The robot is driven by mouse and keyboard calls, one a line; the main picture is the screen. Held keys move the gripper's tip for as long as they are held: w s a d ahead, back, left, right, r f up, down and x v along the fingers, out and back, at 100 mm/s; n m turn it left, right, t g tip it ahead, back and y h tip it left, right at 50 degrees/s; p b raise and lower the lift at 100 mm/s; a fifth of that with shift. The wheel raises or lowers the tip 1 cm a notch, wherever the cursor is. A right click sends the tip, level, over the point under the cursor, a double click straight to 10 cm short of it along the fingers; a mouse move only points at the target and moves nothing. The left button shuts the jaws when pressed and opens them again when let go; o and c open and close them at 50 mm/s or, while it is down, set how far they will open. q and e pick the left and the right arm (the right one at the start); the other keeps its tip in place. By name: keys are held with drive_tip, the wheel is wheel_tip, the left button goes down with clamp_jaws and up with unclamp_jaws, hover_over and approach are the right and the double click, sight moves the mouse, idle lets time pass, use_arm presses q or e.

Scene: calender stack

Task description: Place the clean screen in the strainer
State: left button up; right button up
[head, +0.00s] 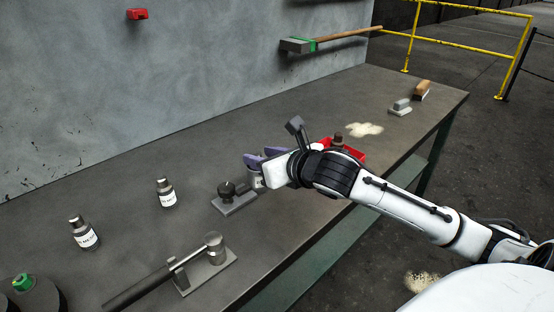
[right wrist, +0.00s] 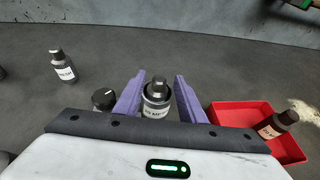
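My right gripper (head: 264,160) has purple fingers and is low over the bench, reaching in from the right. In the right wrist view its fingers (right wrist: 157,82) stand apart on either side of a small grey labelled bottle (right wrist: 156,103). Narrow gaps seem to show beside the bottle, so the fingers look open around it; contact is hard to judge. My left gripper is out of view. I cannot pick out a clean screen or a strainer. A grey block with a black knob (head: 235,201) sits just left of the gripper, and a long-handled lever fixture (head: 205,270) is nearer.
Two labelled bottles (head: 83,233) (head: 165,193) stand on the left. A red tray (right wrist: 238,113) with a brown bottle (right wrist: 275,125) is right of the gripper. Pale powder (head: 363,129), a grey block (head: 400,107) and a brush (head: 421,91) lie farther off. A wall backs the bench.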

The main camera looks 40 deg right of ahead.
drive_tip(key=v, duration=0.9)
drive_tip(key=shift+s, duration=0.15)
